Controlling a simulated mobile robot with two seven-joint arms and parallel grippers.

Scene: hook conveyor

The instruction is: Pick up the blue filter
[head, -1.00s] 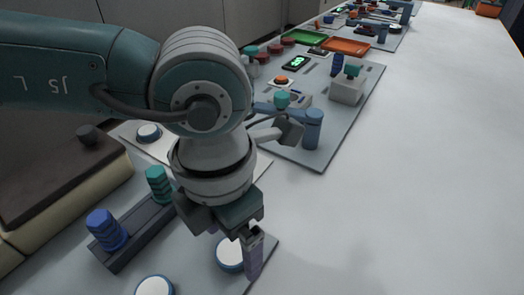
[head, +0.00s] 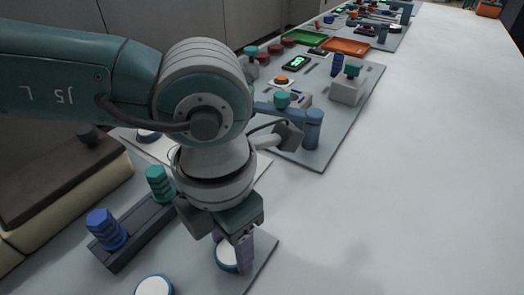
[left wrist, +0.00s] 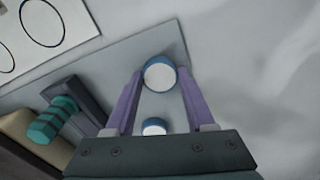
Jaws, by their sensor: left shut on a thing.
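A round white-topped disc with a blue rim (head: 226,256) is at the grey mat, partly hidden by my left gripper (head: 240,270). In the left wrist view this disc (left wrist: 160,76) sits between the purple fingertips, which touch its sides; my left gripper (left wrist: 163,80) is shut on it. I cannot tell whether it is clear of the mat. A blue ridged cylinder (head: 106,229) stands in a dark rack (head: 135,232), apart from the gripper. The pictures do not settle which of the two is the blue filter. My right gripper is not in view.
A teal ridged cylinder (head: 160,184) stands in the same rack. Another blue-rimmed disc (head: 154,287) lies at the front. A grey board with a blue post (head: 313,130) and other parts is beyond. The table's right side (head: 430,180) is clear.

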